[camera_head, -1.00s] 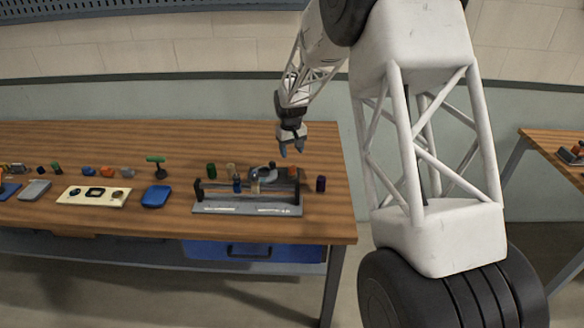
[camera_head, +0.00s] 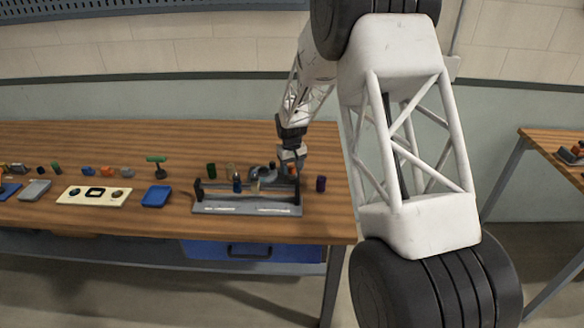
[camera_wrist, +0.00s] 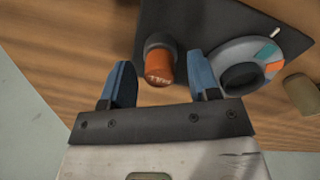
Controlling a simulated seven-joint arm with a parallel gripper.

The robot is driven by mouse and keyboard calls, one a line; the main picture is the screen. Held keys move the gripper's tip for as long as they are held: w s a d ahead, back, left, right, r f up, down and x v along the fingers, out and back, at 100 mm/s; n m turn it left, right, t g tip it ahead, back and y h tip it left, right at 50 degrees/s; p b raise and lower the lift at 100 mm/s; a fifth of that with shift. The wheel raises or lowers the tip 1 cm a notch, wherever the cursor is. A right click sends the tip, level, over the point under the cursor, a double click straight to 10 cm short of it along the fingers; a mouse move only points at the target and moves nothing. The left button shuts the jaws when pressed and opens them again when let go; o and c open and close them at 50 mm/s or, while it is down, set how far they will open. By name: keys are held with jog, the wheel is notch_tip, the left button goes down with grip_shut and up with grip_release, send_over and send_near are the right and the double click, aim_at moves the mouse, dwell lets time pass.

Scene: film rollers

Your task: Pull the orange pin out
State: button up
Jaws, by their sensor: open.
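A grey ring (camera_wrist: 262,50) with coloured marks and a tan knob (camera_wrist: 300,90) lie right of the pin in the wrist view. A blue tray (camera_head: 156,196) and a cream panel (camera_head: 70,196) lie left.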

aim_at(292, 167)
grip_shut()
jog(key=shift+r, duration=0.8)
grip_release()
jog(key=shift+r, duration=0.1)
jog(key=shift+a+r, duration=0.1)
jog(key=shift+r, duration=3.7)
